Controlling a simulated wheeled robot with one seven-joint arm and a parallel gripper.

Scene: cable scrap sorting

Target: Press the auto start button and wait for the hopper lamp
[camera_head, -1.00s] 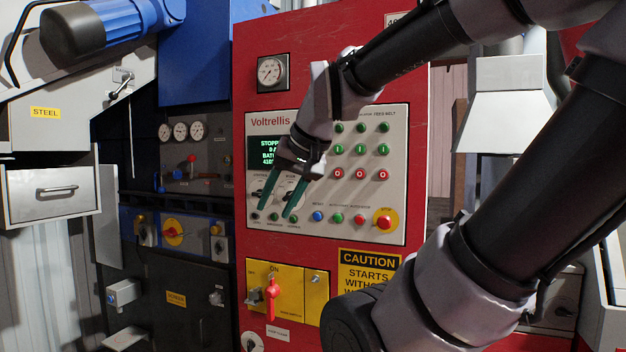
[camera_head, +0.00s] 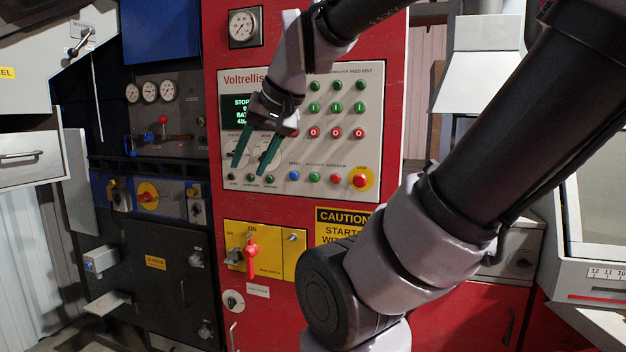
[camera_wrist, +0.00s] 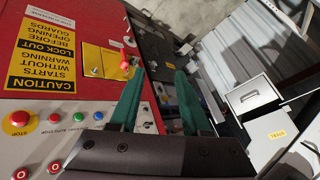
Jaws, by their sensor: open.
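The Voltrellis control panel (camera_head: 325,93) is on the red cabinet. Its lower row has a blue button (camera_head: 293,175), a green button (camera_head: 314,177), a red button (camera_head: 336,178) and a red stop button on yellow (camera_head: 361,180). The green one, beside the auto stop label, also shows in the wrist view (camera_wrist: 76,116). Several small lamps (camera_head: 250,178) sit at the panel's lower left; their labels are too small to read. The display (camera_head: 238,103) is partly hidden and begins "STOP". My gripper (camera_head: 252,170) is open and empty before the panel's lower left, left of the green button.
A yellow switch plate with a red handle (camera_head: 251,257) lies below the panel, beside a caution sign (camera_head: 342,226). A grey drawer (camera_wrist: 250,94) shows in the wrist view.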

